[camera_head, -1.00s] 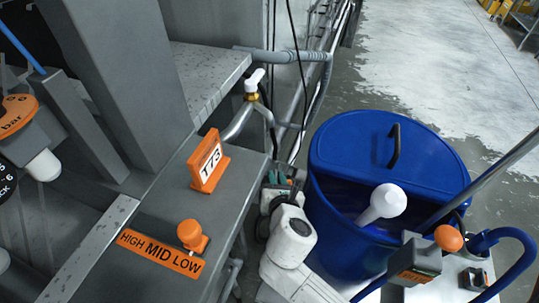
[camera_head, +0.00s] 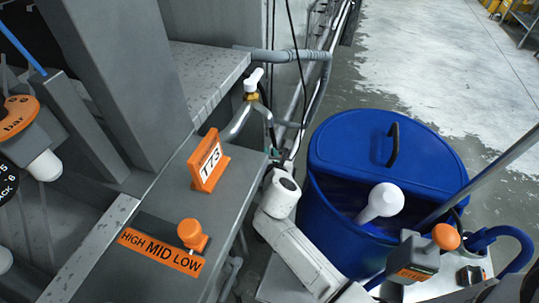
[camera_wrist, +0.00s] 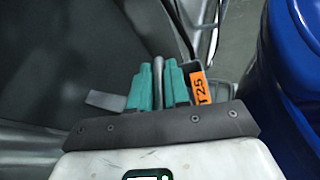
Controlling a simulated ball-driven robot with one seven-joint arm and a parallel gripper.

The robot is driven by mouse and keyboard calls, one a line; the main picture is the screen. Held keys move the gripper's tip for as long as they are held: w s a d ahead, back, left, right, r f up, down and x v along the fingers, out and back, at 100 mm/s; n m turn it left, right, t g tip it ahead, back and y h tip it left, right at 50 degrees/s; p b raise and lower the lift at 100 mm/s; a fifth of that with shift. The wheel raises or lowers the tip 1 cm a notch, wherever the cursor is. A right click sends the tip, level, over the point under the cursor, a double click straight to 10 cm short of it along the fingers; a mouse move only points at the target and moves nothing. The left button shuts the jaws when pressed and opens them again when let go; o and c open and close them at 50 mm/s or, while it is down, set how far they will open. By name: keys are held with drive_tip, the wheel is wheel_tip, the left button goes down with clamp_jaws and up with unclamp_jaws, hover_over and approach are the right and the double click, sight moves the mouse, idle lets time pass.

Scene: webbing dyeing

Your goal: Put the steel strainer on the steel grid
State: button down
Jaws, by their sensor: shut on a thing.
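My gripper (camera_wrist: 158,88) shows in the wrist view, its teal fingers close together around a slim grey upright piece (camera_wrist: 159,72). This piece looks like part of the steel strainer, probably its handle; the rest of it cannot be made out. An orange T25 tag (camera_wrist: 200,86) sits just right of the fingers; I cannot tell what bears it. In the head view my white arm reaches up beside the grey bench, and its gripper end is mostly hidden. I cannot identify the steel grid for sure in either view.
The grey bench (camera_head: 170,215) carries an orange T3 sign (camera_head: 208,162) and an orange knob (camera_head: 191,234). A tap (camera_head: 253,85) and pipes stand behind it. A blue barrel (camera_head: 335,215), with a white-headed tool (camera_head: 381,202) in its opening, stands close right of my arm.

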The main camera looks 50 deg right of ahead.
drive_tip(key=c, duration=1.1)
unclamp_jaws()
drive_tip(key=shift+r, duration=0.15)
drive_tip(key=v, duration=1.2)
drive_tip(key=shift+a, duration=0.1)
